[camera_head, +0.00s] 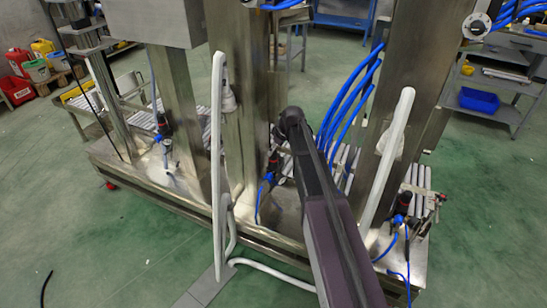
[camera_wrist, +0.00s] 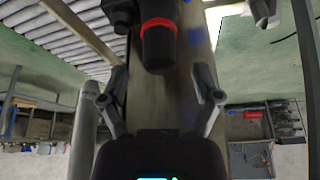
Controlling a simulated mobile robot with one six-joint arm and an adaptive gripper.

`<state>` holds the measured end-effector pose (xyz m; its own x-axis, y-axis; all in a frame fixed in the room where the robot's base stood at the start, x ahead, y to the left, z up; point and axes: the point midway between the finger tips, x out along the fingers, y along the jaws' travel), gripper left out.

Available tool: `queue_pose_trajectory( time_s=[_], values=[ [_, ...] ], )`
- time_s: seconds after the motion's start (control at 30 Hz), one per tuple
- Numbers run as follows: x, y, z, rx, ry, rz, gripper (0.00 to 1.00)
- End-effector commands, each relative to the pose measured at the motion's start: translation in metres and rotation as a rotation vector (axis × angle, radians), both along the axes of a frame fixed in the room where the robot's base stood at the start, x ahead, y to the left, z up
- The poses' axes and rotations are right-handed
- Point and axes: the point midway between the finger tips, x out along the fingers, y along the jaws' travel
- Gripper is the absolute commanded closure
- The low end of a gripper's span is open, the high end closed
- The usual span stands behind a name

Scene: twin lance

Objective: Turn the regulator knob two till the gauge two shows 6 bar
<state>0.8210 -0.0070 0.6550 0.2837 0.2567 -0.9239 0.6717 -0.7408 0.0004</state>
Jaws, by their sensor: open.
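A black regulator knob with a red ring (camera_wrist: 158,42) shows at the top middle of the wrist view. My gripper (camera_wrist: 161,82) is open, its two fingers spread left and right below the knob, with nothing held. I cannot tell how far the knob is from the fingers in depth. In the head view the middle regulator (camera_head: 272,167) stands just left of my arm's end; my gripper cannot be made out there. No gauge face is readable, so the pressure on gauge two cannot be told.
Other regulators stand at the left (camera_head: 166,130) and right (camera_head: 402,206) of the steel frame. Steel columns (camera_head: 240,140), white curved bars (camera_head: 217,140) and blue hoses (camera_head: 345,100) crowd my arm. The green floor (camera_head: 120,250) in front is mostly clear.

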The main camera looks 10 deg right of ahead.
Motion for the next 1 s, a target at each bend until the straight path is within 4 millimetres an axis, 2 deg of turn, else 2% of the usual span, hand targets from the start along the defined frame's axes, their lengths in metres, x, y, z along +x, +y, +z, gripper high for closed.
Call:
queue_pose_trajectory(
  time_s=[0.03,0.3,0.83,0.87,1.0],
  values=[
    [0.002,0.001,-0.008,0.000,0.000,0.000,0.19],
    [0.007,0.005,-0.023,0.000,0.000,-0.001,0.19],
    [0.008,0.007,-0.027,0.000,0.000,-0.001,0.19],
    [0.008,0.007,-0.026,0.000,0.000,-0.001,0.24],
    [0.008,0.007,-0.027,0.000,0.000,0.000,0.66]
  ],
)
